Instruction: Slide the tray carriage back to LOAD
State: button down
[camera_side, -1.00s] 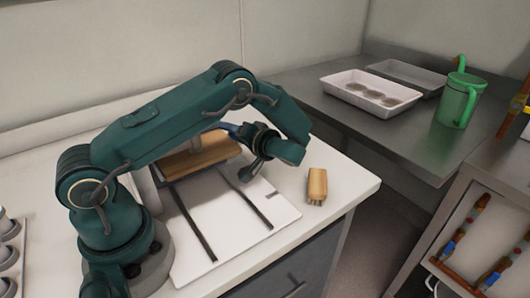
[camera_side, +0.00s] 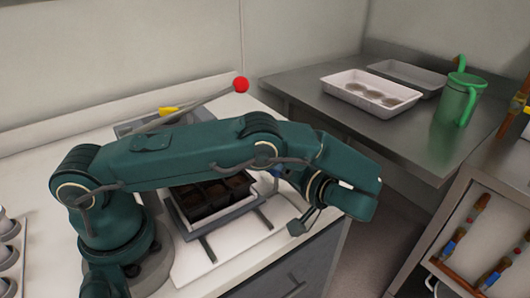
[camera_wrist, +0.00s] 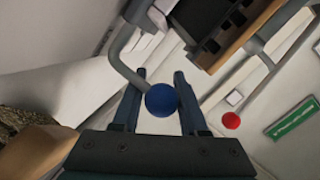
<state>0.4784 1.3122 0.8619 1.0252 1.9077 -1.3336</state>
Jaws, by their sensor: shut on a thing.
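The tray carriage (camera_side: 222,207), grey with dark square pots in it, sits on two dark rails over a white base plate (camera_side: 258,238), toward the front of the counter. My arm hides its back part. A bent grey handle (camera_wrist: 117,62) ends in a blue ball knob (camera_wrist: 161,100). My gripper (camera_wrist: 160,88) is shut on that knob. In the side view my gripper (camera_side: 278,174) is at the carriage's right, partly hidden by my wrist. A green label (camera_wrist: 292,119) is too small to read.
A red ball (camera_side: 241,85) tops a lever beside a yellow piece (camera_side: 168,111) behind my arm. A wooden brush (camera_wrist: 38,152) lies close by at lower left of the wrist view. A white tray (camera_side: 335,82) and green jug (camera_side: 459,98) stand on the steel bench.

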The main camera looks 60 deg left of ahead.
jog(key=shift+s+d, duration=0.3)
jog(key=shift+d, duration=0.45)
jog(key=c, duration=0.5)
grip_release()
